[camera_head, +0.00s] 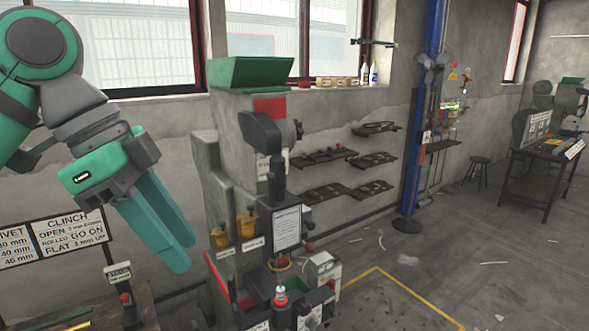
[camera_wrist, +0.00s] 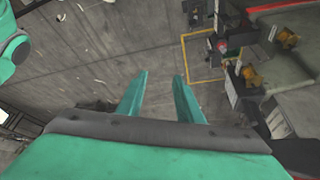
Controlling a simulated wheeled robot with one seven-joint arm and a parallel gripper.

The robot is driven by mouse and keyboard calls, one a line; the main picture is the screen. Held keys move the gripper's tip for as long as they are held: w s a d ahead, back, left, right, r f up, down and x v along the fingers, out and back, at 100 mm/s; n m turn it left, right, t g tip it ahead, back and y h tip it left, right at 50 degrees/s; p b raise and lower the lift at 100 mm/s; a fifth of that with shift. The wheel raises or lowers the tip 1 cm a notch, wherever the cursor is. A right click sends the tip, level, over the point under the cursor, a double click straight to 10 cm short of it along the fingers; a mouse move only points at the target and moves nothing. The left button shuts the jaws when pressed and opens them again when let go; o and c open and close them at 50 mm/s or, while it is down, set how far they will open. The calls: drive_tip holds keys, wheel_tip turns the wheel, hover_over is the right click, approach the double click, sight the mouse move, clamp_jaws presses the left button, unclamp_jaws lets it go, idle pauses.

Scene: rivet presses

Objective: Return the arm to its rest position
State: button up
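My gripper (camera_head: 170,226) is at the left of the head view, with its teal fingers pointing down and to the right. It is raised in the air, to the left of the rivet press (camera_head: 222,133). In the wrist view the two fingers of my gripper (camera_wrist: 160,85) stand apart with bare floor showing between them. Nothing is held. The press is grey-green with a green hopper (camera_head: 265,72) on top. In the wrist view, part of the machine (camera_wrist: 290,60) shows at the right, apart from the fingers.
A sign board (camera_head: 70,232) and a bench (camera_head: 75,318) are at the lower left. Yellow cups (camera_head: 247,222) hang on the press. Wall shelves (camera_head: 322,157), a blue post (camera_head: 431,60) and a far table (camera_head: 540,155) stand to the right. The floor (camera_head: 450,255) at right is mostly clear.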

drive_tip(key=w+d+f+n+t+h, duration=0.35)
drive_tip(key=w+d+f, duration=0.35)
drive_tip(key=w+f, duration=0.25)
drive_tip(key=w+d+f+n+t+h, duration=0.2)
drive_tip(key=w+d+f+t+h, duration=0.3)
drive_tip(key=w+f, duration=0.4)
drive_tip(key=w+d+f+n+t+y, duration=0.1)
drive_tip(key=d+f+n+t+y, duration=0.15)
drive_tip(key=f+n, duration=0.4)
drive_tip(key=w+d+f+n+t+y, duration=0.1)
drive_tip(key=d+f+n+t, duration=0.25)
drive_tip(key=f, duration=0.65)
drive_tip(key=s+f+n+y, duration=0.5)
drive_tip(key=s+f+y, duration=0.3)
drive_tip(key=s+f, duration=1.25)
drive_tip(key=s+a+r+m, duration=0.1)
drive_tip(key=s+m, duration=0.1)
drive_tip(key=s, duration=1)
drive_tip(key=s+a+r+m+y, duration=0.1)
drive_tip(key=s+r+m, duration=0.1)
drive_tip(key=s, duration=1.1)
drive_tip(key=shift+a+m+y, duration=0.2)
drive_tip(key=shift+m+y, duration=0.1)
drive_tip(key=shift+m, duration=0.05)
drive_tip(key=shift+r, duration=0.1)
